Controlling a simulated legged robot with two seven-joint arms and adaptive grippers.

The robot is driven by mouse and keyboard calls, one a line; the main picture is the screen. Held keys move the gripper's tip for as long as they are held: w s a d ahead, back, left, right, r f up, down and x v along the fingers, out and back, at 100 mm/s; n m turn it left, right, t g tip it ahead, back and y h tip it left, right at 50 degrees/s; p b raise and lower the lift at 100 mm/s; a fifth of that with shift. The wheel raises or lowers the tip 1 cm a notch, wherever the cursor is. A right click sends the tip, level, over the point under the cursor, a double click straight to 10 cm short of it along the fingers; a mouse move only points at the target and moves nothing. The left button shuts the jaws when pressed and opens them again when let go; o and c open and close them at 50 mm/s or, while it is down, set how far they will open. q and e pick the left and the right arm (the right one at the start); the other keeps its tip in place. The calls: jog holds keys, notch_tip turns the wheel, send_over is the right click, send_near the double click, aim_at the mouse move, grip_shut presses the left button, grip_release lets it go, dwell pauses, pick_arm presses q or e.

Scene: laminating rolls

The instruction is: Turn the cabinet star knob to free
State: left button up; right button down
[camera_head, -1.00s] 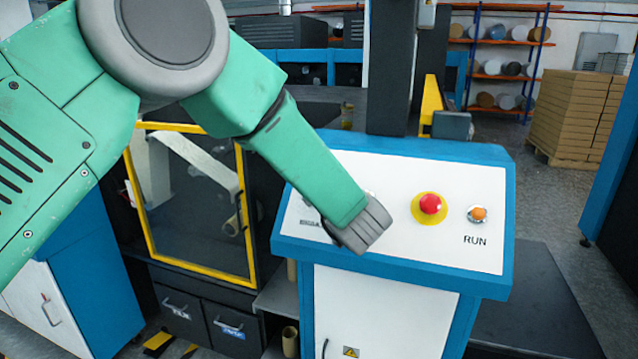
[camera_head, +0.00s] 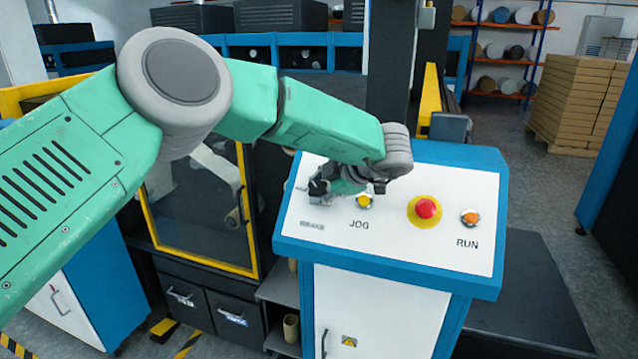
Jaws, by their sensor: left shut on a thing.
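The control cabinet (camera_head: 395,262) is blue with a white sloping top panel. My left gripper (camera_head: 322,192) is low over the panel's left part, just above the grey label that seems to read BRAKE (camera_head: 312,226). It is shut on the star knob there. The knob is almost wholly hidden by the fingers, so I cannot tell which way it is turned. My right gripper is not in view.
A yellow-framed guard door (camera_head: 199,262) stands left of the cabinet.

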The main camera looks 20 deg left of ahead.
pick_arm(q)
jog(key=n+g+h+p, duration=0.1)
jog(key=n+g, duration=0.1)
jog(key=n, duration=0.1)
jog(key=shift+h, duration=0.4)
jog(key=n+g+h, duration=0.2)
jog(key=n+h, duration=0.1)
jog(key=shift+n, duration=0.3)
jog(key=shift+g, duration=0.3)
jog(key=shift+c, duration=0.2)
jog(key=o, duration=1.2)
jog(key=shift+c, duration=0.2)
jog(key=shift+o, duration=0.2)
